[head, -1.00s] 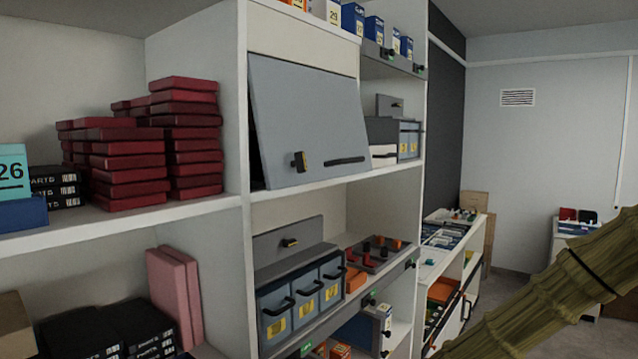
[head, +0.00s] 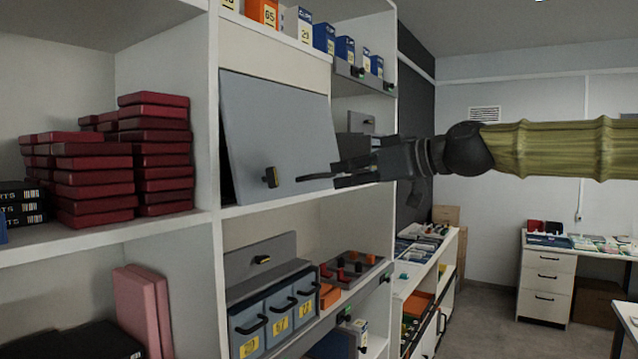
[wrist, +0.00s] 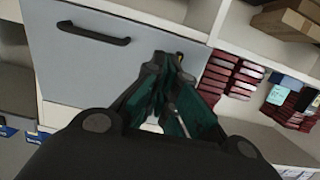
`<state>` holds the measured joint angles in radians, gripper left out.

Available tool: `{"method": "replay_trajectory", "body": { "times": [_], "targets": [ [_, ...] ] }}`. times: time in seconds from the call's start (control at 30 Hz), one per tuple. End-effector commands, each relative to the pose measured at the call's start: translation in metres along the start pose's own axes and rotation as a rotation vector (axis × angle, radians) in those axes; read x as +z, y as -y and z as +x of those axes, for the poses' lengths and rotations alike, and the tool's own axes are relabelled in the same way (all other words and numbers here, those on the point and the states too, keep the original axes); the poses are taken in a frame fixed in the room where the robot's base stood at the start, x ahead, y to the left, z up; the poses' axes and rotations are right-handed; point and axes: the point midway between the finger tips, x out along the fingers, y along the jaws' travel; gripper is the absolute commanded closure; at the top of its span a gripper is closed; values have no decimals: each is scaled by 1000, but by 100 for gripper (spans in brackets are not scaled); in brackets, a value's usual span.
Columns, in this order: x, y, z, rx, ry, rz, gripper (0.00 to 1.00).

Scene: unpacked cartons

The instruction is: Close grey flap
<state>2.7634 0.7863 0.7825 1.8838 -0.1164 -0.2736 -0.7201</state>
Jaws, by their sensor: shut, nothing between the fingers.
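The grey flap (head: 268,125) is the tilted front panel of a shelf compartment, with its lower edge standing out from the white shelving.
Stacked dark red boxes (head: 150,150) fill the compartment left of the flap. Grey-blue drawers (head: 275,310) and a tray of red and orange parts (head: 352,268) stand on the shelf below. Small blue boxes line the shelf above. Open floor lies to the right.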

Motion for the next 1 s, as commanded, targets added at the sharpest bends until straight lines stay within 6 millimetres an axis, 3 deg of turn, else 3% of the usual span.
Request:
{"method": "replay_trajectory", "body": {
  "times": [0.7,1.0],
  "targets": [
    [-1,0,92,-1,4,3,100],
    [0,0,123,-1,3,3,100]
  ]
}}
